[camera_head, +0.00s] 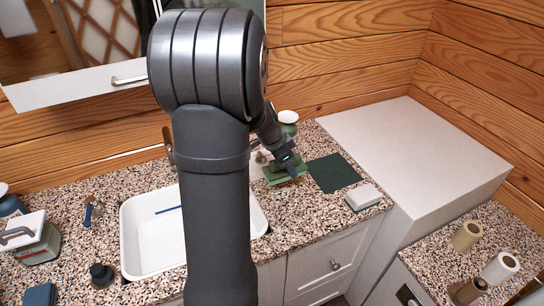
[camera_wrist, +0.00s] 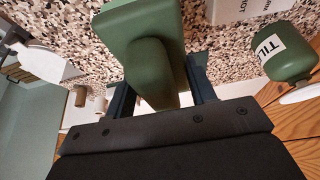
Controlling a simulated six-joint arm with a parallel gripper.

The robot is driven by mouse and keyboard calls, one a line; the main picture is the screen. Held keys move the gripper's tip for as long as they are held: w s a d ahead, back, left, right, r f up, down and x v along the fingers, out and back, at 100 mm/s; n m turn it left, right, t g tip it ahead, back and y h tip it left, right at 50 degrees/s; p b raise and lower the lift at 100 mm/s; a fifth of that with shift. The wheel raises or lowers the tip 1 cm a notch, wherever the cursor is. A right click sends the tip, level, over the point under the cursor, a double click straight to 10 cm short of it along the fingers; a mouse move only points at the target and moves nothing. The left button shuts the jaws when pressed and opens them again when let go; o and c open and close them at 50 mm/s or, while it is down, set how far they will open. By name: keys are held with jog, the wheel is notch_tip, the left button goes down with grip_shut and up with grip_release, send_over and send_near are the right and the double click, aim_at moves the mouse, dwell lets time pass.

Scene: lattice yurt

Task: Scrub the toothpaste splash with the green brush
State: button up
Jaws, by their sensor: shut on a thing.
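The green brush (camera_head: 287,177) is in my gripper (camera_head: 284,156), over the speckled counter right of the sink. In the wrist view its green block and rounded handle (camera_wrist: 152,70) sit between the two dark blue fingers of my gripper (camera_wrist: 160,90). The fingers are shut on the handle. I cannot tell whether the brush's underside touches the counter. I cannot make out the toothpaste splash in either view; the brush and my arm hide part of the counter.
A dark green mat (camera_head: 334,173) lies right of the brush, with a white block (camera_head: 363,197) nearby. A green bottle (camera_wrist: 288,62) labelled "TILE" stands close by. The white sink (camera_head: 152,240) is to the left. A raised white top (camera_head: 410,150) is at right.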

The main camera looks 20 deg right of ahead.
jog(key=shift+f, duration=3.3)
jog(key=shift+f, duration=0.6)
